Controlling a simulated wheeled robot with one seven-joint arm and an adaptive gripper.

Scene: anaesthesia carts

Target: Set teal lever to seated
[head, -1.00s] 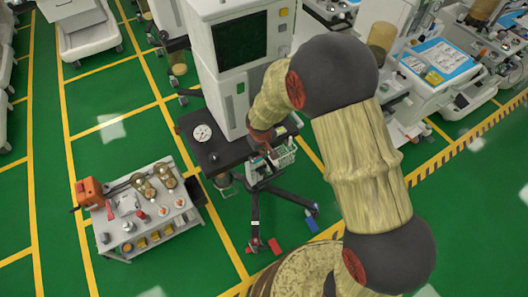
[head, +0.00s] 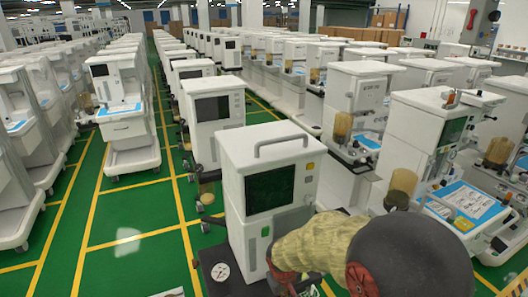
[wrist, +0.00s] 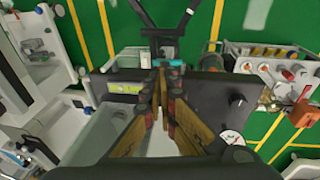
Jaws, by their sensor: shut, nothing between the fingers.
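In the wrist view, a small teal piece (wrist: 174,64), likely the teal lever, shows just beyond my fingertips at the edge of a dark shelf. Its setting cannot be made out, and the fingers partly hide it. My gripper (wrist: 164,78) is shut and empty, its fingers pointing at the teal piece. I cannot tell whether they touch it. In the head view my arm covers the lower right, and neither the gripper nor the lever shows there. The white machine with a dark screen (head: 270,190) stands beside my arm.
A dark shelf (wrist: 205,92) bears a round gauge (wrist: 232,138) and a black knob (wrist: 237,101). A grey cart with jars and an orange tool (wrist: 303,108) stands at right. Rows of white machines fill the hall. Green floor (head: 130,245) is open at left.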

